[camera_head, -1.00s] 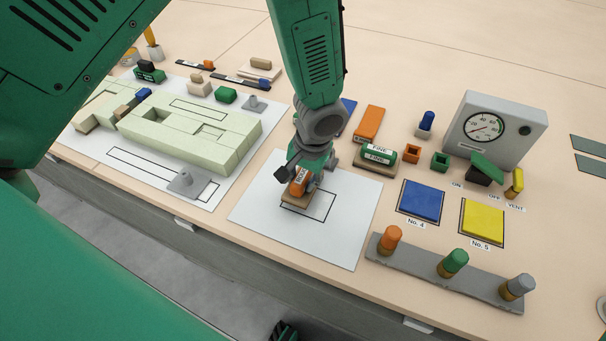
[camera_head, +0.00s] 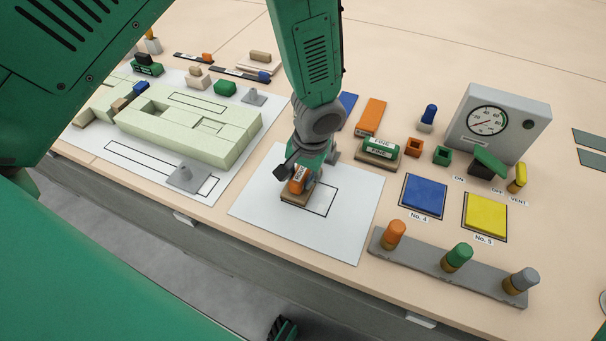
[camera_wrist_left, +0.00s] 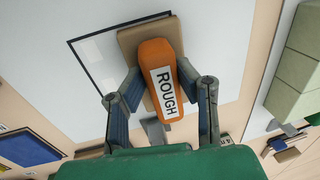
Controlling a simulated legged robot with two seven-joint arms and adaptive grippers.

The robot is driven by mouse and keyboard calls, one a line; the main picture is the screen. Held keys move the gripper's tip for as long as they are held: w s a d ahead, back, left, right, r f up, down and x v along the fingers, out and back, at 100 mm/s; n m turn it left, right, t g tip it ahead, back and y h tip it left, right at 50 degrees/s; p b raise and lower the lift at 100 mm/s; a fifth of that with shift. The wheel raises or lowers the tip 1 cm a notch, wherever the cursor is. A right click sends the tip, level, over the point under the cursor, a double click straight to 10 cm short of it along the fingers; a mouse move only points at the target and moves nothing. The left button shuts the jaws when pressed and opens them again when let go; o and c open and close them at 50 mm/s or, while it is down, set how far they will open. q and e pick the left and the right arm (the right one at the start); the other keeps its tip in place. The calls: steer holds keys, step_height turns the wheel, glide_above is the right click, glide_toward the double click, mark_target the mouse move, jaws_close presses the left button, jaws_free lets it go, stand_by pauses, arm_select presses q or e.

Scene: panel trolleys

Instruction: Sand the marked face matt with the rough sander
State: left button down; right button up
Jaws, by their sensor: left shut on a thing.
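The rough sander, an orange grip labelled ROUGH on a tan block (camera_head: 297,182), sits on the white panel (camera_head: 260,210) over the left end of the black-outlined rectangle (camera_head: 322,203). My left gripper (camera_head: 299,173) is shut on its orange grip from above. In the left wrist view the sander (camera_wrist_left: 158,70) is between my two fingers (camera_wrist_left: 162,85), its block covering part of the outline (camera_wrist_left: 88,60). Some pale patches show inside the outline; I cannot tell how matt the face is. My right gripper is not in view.
A green FINE sander (camera_head: 379,150) and an orange block (camera_head: 371,117) lie to the right. Blue (camera_head: 424,197) and yellow (camera_head: 485,217) pads, a gauge box (camera_head: 500,123) and a grey peg rack (camera_head: 450,268) stand further right. A pale green block assembly (camera_head: 190,130) is left.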

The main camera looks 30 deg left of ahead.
arm_select(q)
steer(key=shift+d, duration=0.3)
steer(key=shift+w+d+r+p, duration=0.1)
steer(key=shift+d+r+p, duration=0.1)
steer(key=shift+d, duration=1.15)
steer(key=shift+w+d+r+p, duration=0.1)
steer(key=shift+d+p, duration=0.1)
steer(key=shift+d, duration=1.1)
steer(key=shift+a+f, duration=0.1)
steer(key=shift+s+a, duration=0.1)
steer(key=shift+a, duration=0.1)
steer(key=shift+s, duration=0.3)
steer(key=shift+s+d+f+p, duration=0.1)
steer(key=shift+s+d+p, duration=0.2)
steer(key=shift+s, duration=0.4)
steer(key=shift+s+d+p, duration=0.2)
steer(key=shift+s+d, duration=0.1)
steer(key=shift+s, duration=0.4)
steer(key=shift+a, duration=0.1)
